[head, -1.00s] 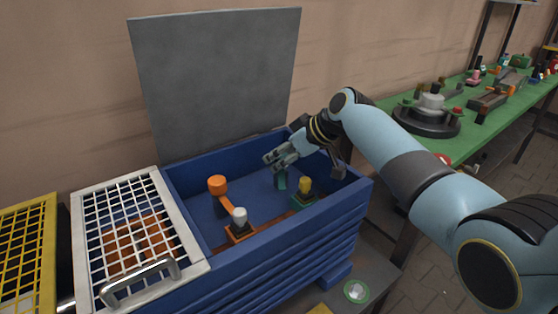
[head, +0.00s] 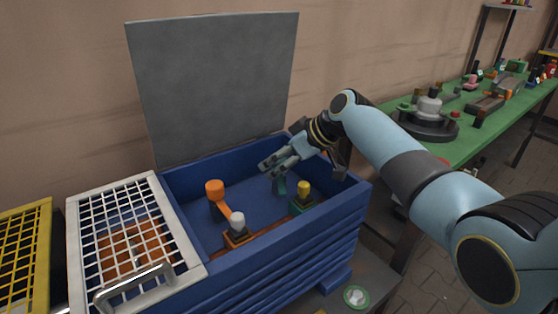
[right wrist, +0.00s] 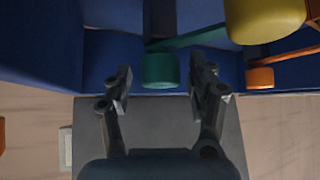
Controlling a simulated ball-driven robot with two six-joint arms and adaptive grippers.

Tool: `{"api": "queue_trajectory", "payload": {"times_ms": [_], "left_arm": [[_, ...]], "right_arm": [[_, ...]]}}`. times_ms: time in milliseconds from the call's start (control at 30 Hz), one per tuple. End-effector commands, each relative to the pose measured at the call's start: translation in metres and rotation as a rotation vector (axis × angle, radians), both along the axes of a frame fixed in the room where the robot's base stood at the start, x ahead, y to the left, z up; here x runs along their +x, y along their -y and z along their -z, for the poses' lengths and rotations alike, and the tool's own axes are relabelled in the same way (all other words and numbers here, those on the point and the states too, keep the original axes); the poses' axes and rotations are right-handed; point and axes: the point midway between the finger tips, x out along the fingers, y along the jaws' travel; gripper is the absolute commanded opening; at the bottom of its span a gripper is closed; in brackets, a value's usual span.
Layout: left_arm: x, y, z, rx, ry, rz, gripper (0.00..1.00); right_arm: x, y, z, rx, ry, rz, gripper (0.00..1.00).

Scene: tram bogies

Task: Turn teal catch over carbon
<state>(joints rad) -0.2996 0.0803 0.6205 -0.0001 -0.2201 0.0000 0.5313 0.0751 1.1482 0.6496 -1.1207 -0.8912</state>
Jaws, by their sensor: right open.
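The teal catch (head: 280,186) stands inside the blue box, beside a yellow-topped knob (head: 304,187) on a green base. In the right wrist view the catch shows as a teal round end (right wrist: 160,70) on a teal bar that runs toward the yellow top (right wrist: 265,18). My right gripper (head: 268,165) is open over the box. In the right wrist view its fingertips (right wrist: 160,78) are on either side of the teal end, with gaps visible. A dark block (right wrist: 159,20) lies by the teal bar; I cannot tell whether it is the carbon. My left gripper is not in view.
The blue box (head: 285,245) has a raised grey lid (head: 215,90) behind. Inside, left, are an orange catch (head: 215,188) and a white-topped knob (head: 237,222). A white grid cover (head: 190,255) stands left; a green bench (head: 470,125) with parts stands right.

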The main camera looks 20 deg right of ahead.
Motion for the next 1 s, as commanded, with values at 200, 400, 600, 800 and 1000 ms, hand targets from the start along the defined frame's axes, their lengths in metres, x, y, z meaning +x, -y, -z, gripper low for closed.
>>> {"api": "queue_trajectory", "payload": {"times_ms": [200, 400, 600, 800, 1000], "left_arm": [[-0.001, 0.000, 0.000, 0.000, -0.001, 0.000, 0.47], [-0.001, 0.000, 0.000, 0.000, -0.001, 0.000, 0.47], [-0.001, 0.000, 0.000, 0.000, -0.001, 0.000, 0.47], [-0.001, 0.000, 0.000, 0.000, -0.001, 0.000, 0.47], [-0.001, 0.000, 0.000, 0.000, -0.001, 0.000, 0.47]], "right_arm": [[-0.004, 0.003, -0.004, 0.000, -0.001, 0.001, 0.58], [-0.021, 0.022, -0.029, -0.003, 0.004, 0.001, 0.58], [-0.045, 0.043, -0.061, -0.004, 0.002, 0.001, 0.58], [-0.059, 0.056, -0.080, -0.002, 0.000, 0.000, 0.58], [-0.063, 0.058, -0.085, 0.001, 0.000, 0.001, 0.58]]}}
